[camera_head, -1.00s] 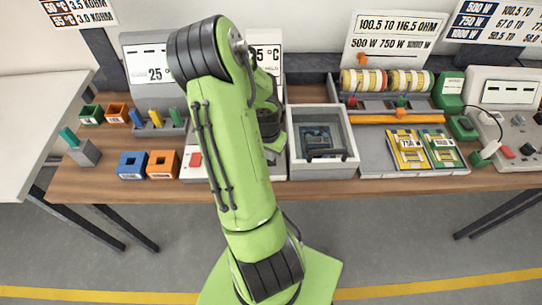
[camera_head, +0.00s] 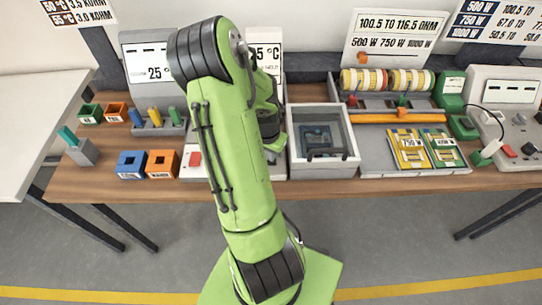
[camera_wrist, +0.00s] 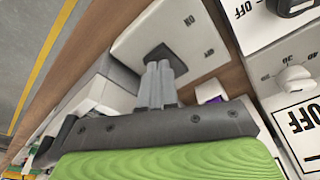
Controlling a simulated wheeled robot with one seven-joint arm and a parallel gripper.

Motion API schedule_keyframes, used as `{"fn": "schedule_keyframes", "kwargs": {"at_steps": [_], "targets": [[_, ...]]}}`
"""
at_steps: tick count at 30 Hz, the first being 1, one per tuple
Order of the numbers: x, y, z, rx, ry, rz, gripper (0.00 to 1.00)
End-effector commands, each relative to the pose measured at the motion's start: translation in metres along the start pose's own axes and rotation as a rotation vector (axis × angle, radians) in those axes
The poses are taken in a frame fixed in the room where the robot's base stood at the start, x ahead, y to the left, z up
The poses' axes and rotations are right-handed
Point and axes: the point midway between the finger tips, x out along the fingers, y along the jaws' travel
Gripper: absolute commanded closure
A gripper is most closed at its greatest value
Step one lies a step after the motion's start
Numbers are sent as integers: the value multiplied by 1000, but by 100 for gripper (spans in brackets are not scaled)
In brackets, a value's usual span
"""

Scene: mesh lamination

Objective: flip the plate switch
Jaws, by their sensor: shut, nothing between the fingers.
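In the wrist view, a black switch (camera_wrist: 178,62) sits on a pale plate (camera_wrist: 136,40) that carries lettering seen at an angle, one word apparently ON. My gripper (camera_wrist: 158,68) is shut and empty, its grey fingertips at the black switch and partly covering it. Whether the tips touch the switch or stop just short, and which way the switch is tipped, I cannot tell.
In the wrist view, a white panel with a white dial (camera_wrist: 295,79) and OFF lettering stands close on the right.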

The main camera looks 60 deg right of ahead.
Motion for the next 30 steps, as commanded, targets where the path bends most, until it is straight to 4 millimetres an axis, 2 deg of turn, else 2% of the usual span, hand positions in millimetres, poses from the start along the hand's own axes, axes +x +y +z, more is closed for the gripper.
{"fn": "schedule_keyframes", "kwargs": {"at_steps": [20,25,30], "targets": [[11,0,2,0,0,0,100],[4,0,0,0,1,-1,100],[-12,0,-2,0,1,-1,100]]}}
